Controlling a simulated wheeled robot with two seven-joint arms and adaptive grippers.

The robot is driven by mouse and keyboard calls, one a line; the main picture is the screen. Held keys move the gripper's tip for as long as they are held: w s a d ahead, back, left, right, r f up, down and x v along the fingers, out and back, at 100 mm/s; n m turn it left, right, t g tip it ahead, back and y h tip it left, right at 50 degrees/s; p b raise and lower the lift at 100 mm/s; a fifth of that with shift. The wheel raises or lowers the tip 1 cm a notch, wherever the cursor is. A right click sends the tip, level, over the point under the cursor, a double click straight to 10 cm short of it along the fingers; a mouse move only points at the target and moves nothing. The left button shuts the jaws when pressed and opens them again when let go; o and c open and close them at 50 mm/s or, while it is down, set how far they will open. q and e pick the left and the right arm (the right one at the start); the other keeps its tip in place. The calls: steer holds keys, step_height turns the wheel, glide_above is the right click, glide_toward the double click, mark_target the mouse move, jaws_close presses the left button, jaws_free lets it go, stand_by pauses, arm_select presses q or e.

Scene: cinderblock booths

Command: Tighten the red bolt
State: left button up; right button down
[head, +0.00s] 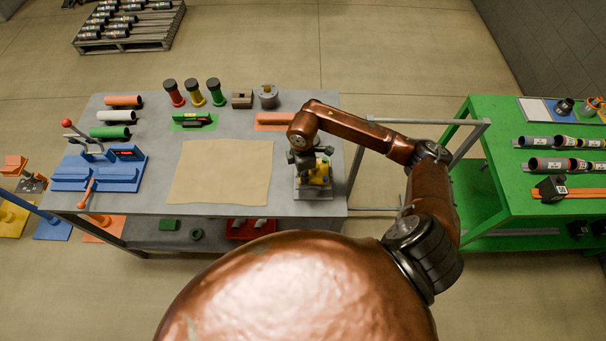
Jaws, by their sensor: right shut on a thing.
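My right gripper (311,160) points down over a small yellow and grey fixture (316,192) at the right end of the grey table (225,205). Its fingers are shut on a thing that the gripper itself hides. I cannot make out a red bolt under it. A black-topped upright piece with a red lower part (175,94) stands at the table's back, beside a yellow one (194,94) and a green one (214,93). My left gripper is out of view.
A tan mat (221,172) covers the table's middle. A blue fixture (98,176) with a red-knobbed lever stands at left. An orange tool (274,121) lies behind my right gripper. A green table (490,205) with tubes stands at right, across a gap.

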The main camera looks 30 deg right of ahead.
steer(key=m, duration=0.2)
steer(key=m+p, duration=0.1)
steer(key=m, duration=0.1)
steer(key=m+p, duration=0.1)
steer(key=shift+w+r+m, duration=0.2)
steer(key=shift+r+m, duration=0.1)
steer(key=shift+m, duration=0.4)
steer(key=c, duration=2.3)
jaws_free()
steer(key=shift+o, duration=0.7)
steer(key=shift+s+a+f, duration=0.1)
step_height(320, 180, up, 8)
steer(key=shift+f, duration=0.25)
